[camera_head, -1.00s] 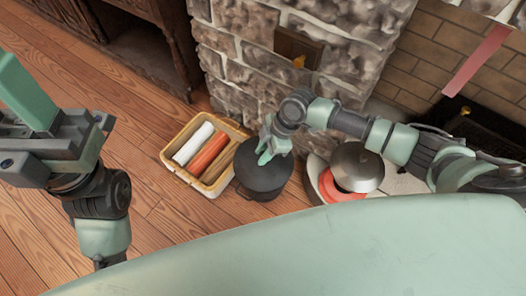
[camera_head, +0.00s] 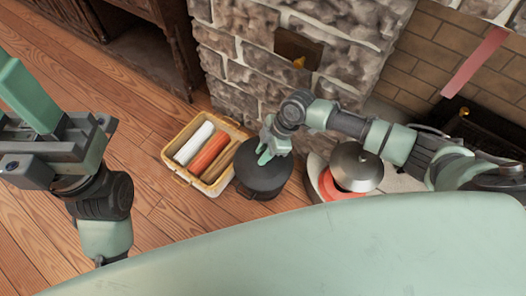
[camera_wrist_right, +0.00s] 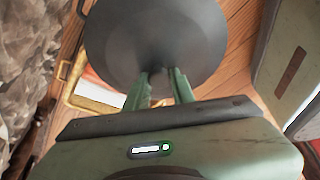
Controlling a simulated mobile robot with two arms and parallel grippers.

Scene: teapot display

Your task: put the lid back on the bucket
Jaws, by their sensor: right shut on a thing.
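The dark bucket (camera_head: 264,187) stands on the wood floor in the middle of the head view, in front of the stone wall. A dark round lid (camera_head: 252,158) covers its top; any gap between them is too small to tell. My right gripper (camera_head: 264,158) reaches down from the right and is shut on the lid's knob. In the right wrist view, the lid (camera_wrist_right: 180,35) shows as a broad dark disc with its knob between my fingertips (camera_wrist_right: 158,78). My left gripper (camera_head: 55,120) is at the left, away from the bucket; its jaw opening cannot be made out.
A yellow-rimmed crate (camera_head: 180,178) with white, red and brown rolls stands just left of the bucket. A rounded metal object (camera_head: 356,166) sits close on the right, above a red ring. The stone wall (camera_head: 240,75) rises behind. Floor at left is open.

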